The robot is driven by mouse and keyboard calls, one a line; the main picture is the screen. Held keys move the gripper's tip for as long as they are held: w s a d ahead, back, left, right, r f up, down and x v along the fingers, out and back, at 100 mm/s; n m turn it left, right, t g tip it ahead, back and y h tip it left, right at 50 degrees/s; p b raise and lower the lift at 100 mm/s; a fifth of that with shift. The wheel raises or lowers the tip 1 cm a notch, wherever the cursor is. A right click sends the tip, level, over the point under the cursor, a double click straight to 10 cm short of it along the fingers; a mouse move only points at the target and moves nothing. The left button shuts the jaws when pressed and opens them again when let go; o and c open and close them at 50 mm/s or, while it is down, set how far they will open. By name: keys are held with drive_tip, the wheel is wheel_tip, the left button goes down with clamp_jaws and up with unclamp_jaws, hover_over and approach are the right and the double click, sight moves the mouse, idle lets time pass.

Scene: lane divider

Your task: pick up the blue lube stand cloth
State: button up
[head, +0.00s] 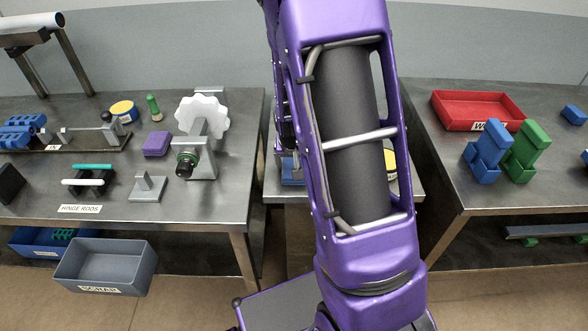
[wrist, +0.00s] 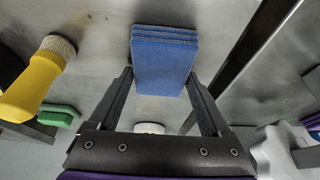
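The blue cloth (wrist: 165,62) is a folded, layered pad on a grey metal surface in the wrist view. My gripper (wrist: 160,76) is open, with one dark finger near each side edge of the cloth. The fingertips are close to the cloth; I cannot tell whether they touch it. In the head view my purple arm covers the gripper and most of the middle table. A small blue patch (head: 292,169) shows beside the arm there; I cannot tell whether it is the cloth.
In the wrist view a yellow-handled brush (wrist: 32,88) and a green block (wrist: 58,115) lie at left, and a dark gap runs at right. In the head view, cluttered benches flank the middle table (head: 270,187). The right bench holds a red tray (head: 440,112) and blue and green blocks.

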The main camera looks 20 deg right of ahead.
sight(292, 164)
drive_tip(key=c, duration=1)
drive_tip(key=shift+o, duration=0.2)
drive_tip(key=shift+r+p, duration=0.5)
drive_tip(key=shift+p, duration=0.05)
wheel_tip(292, 164, up, 8)
drive_tip(key=shift+r, duration=0.1)
drive_tip(key=s+a+f+n+y, duration=0.1)
drive_tip(key=s+a+n, duration=0.2)
drive_tip(key=a, duration=0.6)
drive_tip(key=shift+a+n+y, duration=0.4)
drive_tip(key=shift+n, duration=0.4)
